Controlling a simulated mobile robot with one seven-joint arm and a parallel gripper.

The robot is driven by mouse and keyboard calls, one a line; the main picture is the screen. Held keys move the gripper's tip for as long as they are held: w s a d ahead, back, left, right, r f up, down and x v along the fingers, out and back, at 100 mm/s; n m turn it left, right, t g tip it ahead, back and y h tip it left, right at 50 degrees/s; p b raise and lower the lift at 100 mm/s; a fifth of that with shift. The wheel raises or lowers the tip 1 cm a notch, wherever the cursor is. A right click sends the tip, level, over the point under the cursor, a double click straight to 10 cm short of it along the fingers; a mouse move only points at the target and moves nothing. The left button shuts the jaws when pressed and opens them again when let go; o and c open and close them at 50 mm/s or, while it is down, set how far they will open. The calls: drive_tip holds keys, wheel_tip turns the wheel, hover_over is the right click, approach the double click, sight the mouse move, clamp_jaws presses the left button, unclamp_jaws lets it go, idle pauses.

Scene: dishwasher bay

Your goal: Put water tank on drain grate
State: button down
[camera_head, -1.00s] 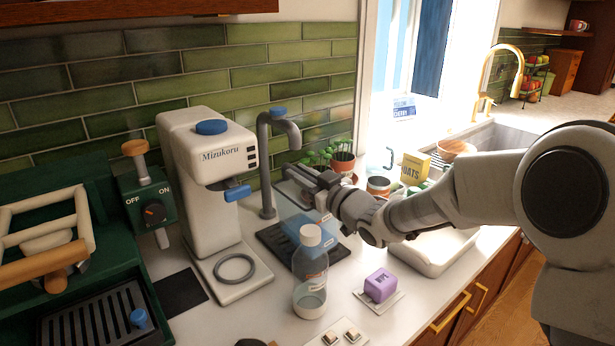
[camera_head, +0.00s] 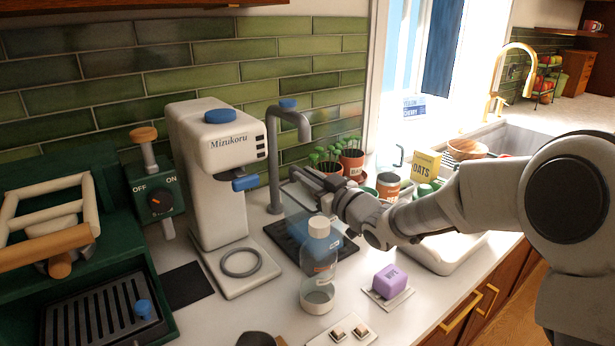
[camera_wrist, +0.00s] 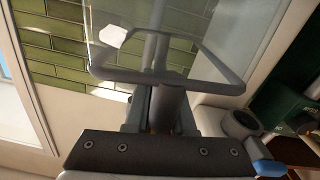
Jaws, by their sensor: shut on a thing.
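The water tank (camera_head: 298,207) is a clear box with bluish water low inside. It stands roughly upright beneath the grey curved tap, over the black drain grate (camera_head: 281,241). I cannot tell whether its base touches the grate, as the bottle hides part of it. My gripper (camera_head: 320,183) is shut on the tank's upper right side. In the wrist view the tank's clear wall and dark rim (camera_wrist: 205,82) fill the top, with my gripper (camera_wrist: 160,100) at the rim.
A clear bottle with a white cap (camera_head: 319,270) stands close in front of the grate. A white Mizukoru machine (camera_head: 215,165) is to the left. A purple block (camera_head: 390,281) lies at the right front. Potted plants (camera_head: 352,160) and an oats box (camera_head: 426,172) stand behind my arm.

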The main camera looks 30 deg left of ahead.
drive_tip(key=shift+s+a+r+b, duration=0.1)
drive_tip(key=shift+s+a+b, duration=0.25)
drive_tip(key=shift+s, duration=0.15)
drive_tip(key=shift+s+a+r+b, duration=0.1)
drive_tip(key=shift+s+a+b, duration=0.1)
drive_tip(key=shift+s+b, duration=0.25)
idle(0.7)
drive_tip(key=shift+f, duration=0.2)
idle(0.6)
drive_tip(key=c, duration=0.7)
unclamp_jaws()
drive_tip(key=d+r+p, duration=0.1)
drive_tip(key=d+r, duration=0.2)
drive_tip(key=d, duration=0.1)
drive_tip(key=w+d+r+p, duration=0.1)
drive_tip(key=d+r, duration=0.2)
drive_tip(key=r, duration=0.1)
drive_tip(key=w+d+r+p, duration=0.1)
drive_tip(key=d+r, duration=0.3)
drive_tip(key=shift+d, duration=0.3)
